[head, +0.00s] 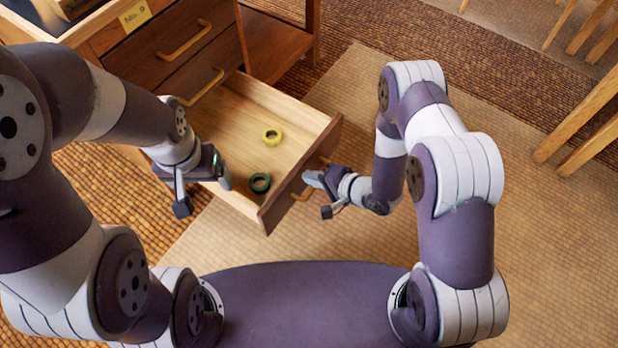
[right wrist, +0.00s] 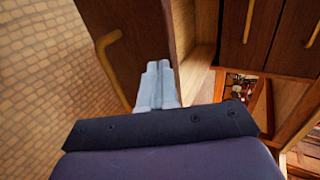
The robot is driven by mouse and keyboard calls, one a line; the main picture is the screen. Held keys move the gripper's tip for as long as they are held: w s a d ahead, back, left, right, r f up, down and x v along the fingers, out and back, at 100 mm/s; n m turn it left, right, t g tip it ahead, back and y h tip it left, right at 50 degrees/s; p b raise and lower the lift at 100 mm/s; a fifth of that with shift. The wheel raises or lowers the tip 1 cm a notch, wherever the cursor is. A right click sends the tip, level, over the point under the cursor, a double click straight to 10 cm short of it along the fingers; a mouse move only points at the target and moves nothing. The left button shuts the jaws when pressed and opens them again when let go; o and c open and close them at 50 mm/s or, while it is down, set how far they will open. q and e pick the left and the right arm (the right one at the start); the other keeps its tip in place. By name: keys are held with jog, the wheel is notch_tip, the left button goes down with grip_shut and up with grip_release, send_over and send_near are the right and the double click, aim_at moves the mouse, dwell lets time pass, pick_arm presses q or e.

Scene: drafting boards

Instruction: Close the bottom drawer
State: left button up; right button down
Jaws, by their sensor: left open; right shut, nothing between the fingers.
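The bottom drawer (head: 238,112) is pulled out of the wooden cabinet (head: 150,65). Its dark front panel (head: 285,190) faces the lower right, with a brass handle (head: 302,194) partly hidden by my right gripper. In the right wrist view the drawer front (right wrist: 145,40) and handle (right wrist: 105,55) lie just ahead of the fingers. My right gripper (head: 312,180) is shut and empty, close to the outer face of the drawer front; whether it touches is unclear. My left gripper (head: 204,190) is open and empty beside the drawer's near side wall.
Two drawers above, with brass handles (head: 184,40), are closed. Wooden chair or table legs (head: 580,125) stand at the right. The woven mat (head: 540,250) at right is clear.

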pick_arm(q)
jog(key=shift+f, duration=0.3)
pick_arm(e)
jog(key=shift+w+a, duration=0.45)
jog(key=shift+a, duration=0.1)
